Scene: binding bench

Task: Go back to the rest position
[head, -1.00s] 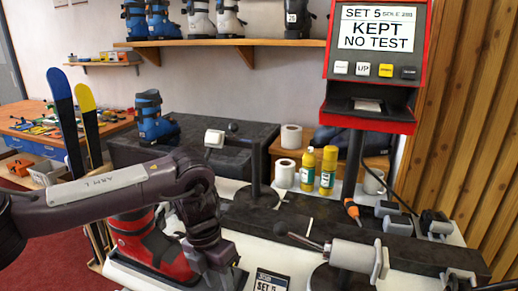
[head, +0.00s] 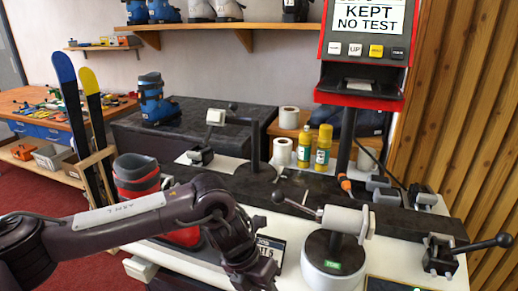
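My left arm comes in from the left and bends down at its wrist. My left gripper (head: 252,284) is at the bottom edge in the head view, and its fingertips are cut off or hidden, so its opening cannot be told. A red and dark ski boot (head: 138,182) stands on the bench behind my forearm, which hides part of it. No held object shows at the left gripper. My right gripper is not in view.
A black-handled vise (head: 440,256) is farther right. Yellow bottles (head: 323,148) and a red-framed screen reading "KEPT NO TEST" (head: 367,20) are behind.

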